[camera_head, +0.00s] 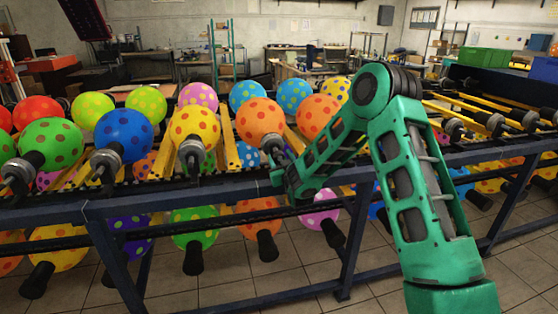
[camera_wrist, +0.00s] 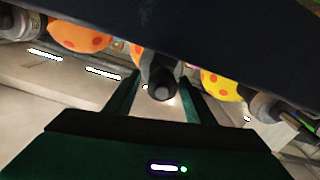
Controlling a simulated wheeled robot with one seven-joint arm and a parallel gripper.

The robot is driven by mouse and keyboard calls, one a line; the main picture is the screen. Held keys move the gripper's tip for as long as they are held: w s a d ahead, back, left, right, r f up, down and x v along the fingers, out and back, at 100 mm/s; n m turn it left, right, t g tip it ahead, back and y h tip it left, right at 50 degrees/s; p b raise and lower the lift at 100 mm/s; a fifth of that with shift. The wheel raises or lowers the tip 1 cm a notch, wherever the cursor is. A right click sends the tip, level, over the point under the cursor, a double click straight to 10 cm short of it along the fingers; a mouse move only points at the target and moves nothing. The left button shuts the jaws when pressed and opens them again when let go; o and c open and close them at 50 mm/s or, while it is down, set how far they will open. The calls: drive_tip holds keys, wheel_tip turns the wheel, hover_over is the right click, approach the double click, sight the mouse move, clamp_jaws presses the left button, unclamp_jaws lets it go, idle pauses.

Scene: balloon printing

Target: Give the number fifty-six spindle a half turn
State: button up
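The upper row of the rack holds spindles with dotted balloons; no number fifty-six is readable on any of them. My gripper (camera_wrist: 158,83) is open in the wrist view, with one finger on each side of a dark spindle end (camera_wrist: 161,86). Gaps seem to show between fingers and spindle; contact cannot be told. In the head view my green arm reaches down to the rack front, close to the spindle (camera_head: 272,148) of an orange balloon (camera_head: 260,120). The fingertips are not clear there.
A dark blue rack rail (camera_head: 150,203) runs across the front, with more balloons hanging below it. Neighbouring spindles include one on a yellow balloon (camera_head: 194,126) to the left. A dark beam (camera_wrist: 190,35) crosses the top of the wrist view.

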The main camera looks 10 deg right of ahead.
drive_tip(key=shift+a, duration=0.1)
drive_tip(key=c, duration=0.8)
drive_tip(key=shift+m, duration=0.4)
drive_tip(key=m, duration=0.3)
drive_tip(key=shift+m, duration=0.4)
drive_tip(key=m, duration=0.8)
drive_tip(key=shift+f, duration=0.1)
drive_tip(key=m, duration=0.5)
drive_tip(key=shift+d+f, duration=0.1)
drive_tip(key=shift+d, duration=0.1)
